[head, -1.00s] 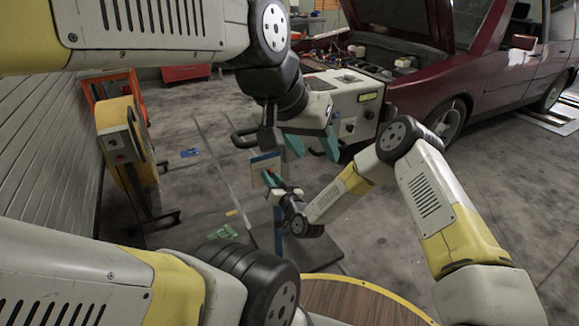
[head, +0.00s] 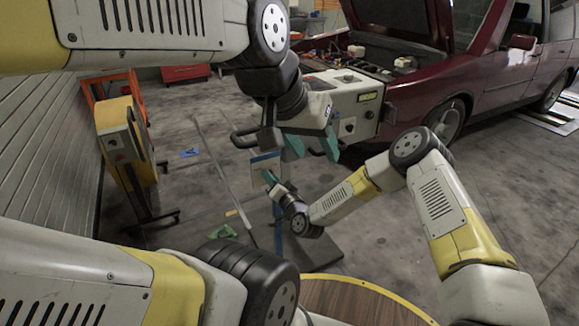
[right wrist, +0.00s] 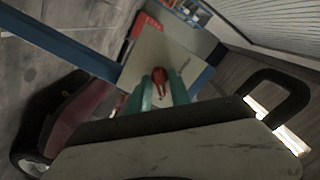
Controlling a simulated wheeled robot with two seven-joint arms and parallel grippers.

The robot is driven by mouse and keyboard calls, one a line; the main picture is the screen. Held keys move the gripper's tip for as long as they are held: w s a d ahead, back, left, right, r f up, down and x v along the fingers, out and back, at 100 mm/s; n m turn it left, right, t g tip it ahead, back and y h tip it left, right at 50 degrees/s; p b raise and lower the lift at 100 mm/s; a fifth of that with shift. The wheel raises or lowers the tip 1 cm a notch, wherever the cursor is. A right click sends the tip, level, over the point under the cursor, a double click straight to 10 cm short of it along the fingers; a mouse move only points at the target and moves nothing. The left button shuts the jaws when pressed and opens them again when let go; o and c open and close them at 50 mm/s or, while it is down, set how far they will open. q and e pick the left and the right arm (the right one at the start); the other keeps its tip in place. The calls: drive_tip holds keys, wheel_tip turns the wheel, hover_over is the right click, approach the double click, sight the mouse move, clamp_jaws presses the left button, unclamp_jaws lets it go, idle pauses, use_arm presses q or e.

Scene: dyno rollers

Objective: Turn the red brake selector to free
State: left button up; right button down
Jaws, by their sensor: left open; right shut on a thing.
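The red brake selector (right wrist: 159,74) is a small red knob on a pale panel (right wrist: 150,52) in the right wrist view. The same panel (head: 264,162), with a blue edge, stands on a blue post in the head view. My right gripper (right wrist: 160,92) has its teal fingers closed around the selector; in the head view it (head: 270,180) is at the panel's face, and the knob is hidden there. The selector's markings cannot be read. My left gripper (head: 311,147) is open and empty, above and to the right of the panel, its teal fingers pointing down.
A yellow unit (head: 120,135) stands at left. A round wooden top (head: 350,302) is at the front.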

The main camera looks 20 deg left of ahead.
drive_tip(key=shift+f, duration=0.1)
drive_tip(key=c, duration=1.5)
unclamp_jaws()
drive_tip(key=v, duration=0.8)
